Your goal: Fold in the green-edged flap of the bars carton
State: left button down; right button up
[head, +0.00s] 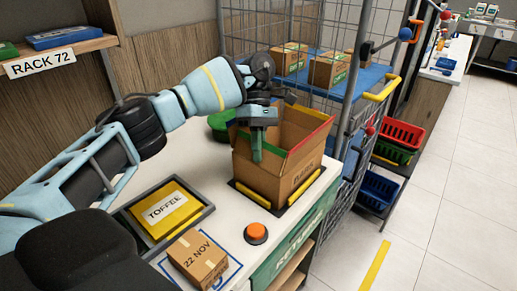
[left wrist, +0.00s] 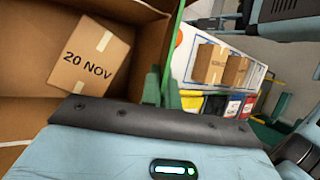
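The open bars carton (head: 287,182) stands upright on the white counter, its flaps raised. Red and yellow edging shows on its other flaps. My left gripper (head: 257,160) points down at that flap, fingers together at the middle of the palm. In the left wrist view the fingers (left wrist: 165,85) also look close together, next to the carton wall. I cannot tell whether they touch the flap. A small box marked 20 NOV (left wrist: 90,62) shows inside a carton there. My right gripper is not in view.
Yellow strips (head: 306,187) border the carton's base. In front are an orange button (head: 256,233), a 22 NOV box (head: 198,257) and a TOFFEE tray (head: 204,212). A wire cage trolley (head: 352,95) with boxes stands close behind.

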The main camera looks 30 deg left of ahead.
pick_arm(q)
jog(key=c, duration=1.6)
grip_release()
jog(key=shift+c, duration=0.2)
jog(key=b+v, duration=0.1)
jog(key=v, duration=0.6)
jog(key=shift+r, duration=0.35)
jog(key=shift+w+a, duration=0.1)
jog(key=shift+w, duration=0.05)
